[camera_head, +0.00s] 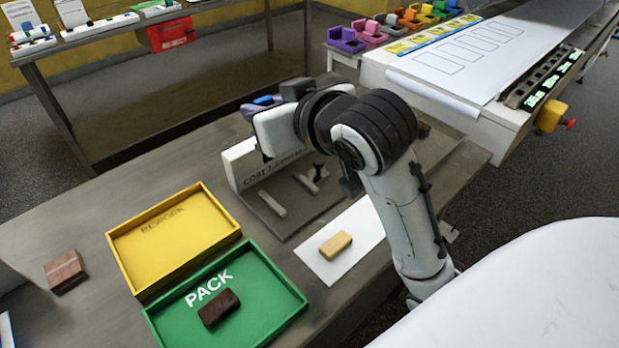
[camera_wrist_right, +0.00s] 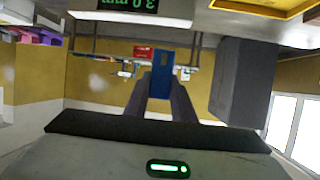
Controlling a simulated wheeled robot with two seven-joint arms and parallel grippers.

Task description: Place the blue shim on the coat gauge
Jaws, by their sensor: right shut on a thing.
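The coat gauge (camera_head: 240,163) stands on the bench, a white panel with lettering behind a grey base; my right arm covers part of it. My right gripper (camera_head: 262,106) is above and behind the gauge's panel in the head view, partly hidden by its own wrist. In the right wrist view its two grey fingers (camera_wrist_right: 163,92) are shut on the blue shim (camera_wrist_right: 162,66), an upright blue plate with a small hole. A bit of blue (camera_head: 264,100) shows at the gripper in the head view. My left gripper is not in view.
The yellow REWORK tray (camera_head: 119,258) is empty. The green PACK tray (camera_head: 152,318) holds a dark brown bar (camera_head: 219,307). A tan bar (camera_head: 336,244) lies on a white sheet (camera_head: 366,222). A brown block (camera_head: 65,271) lies at left. The conveyor (camera_head: 470,50) runs at upper right.

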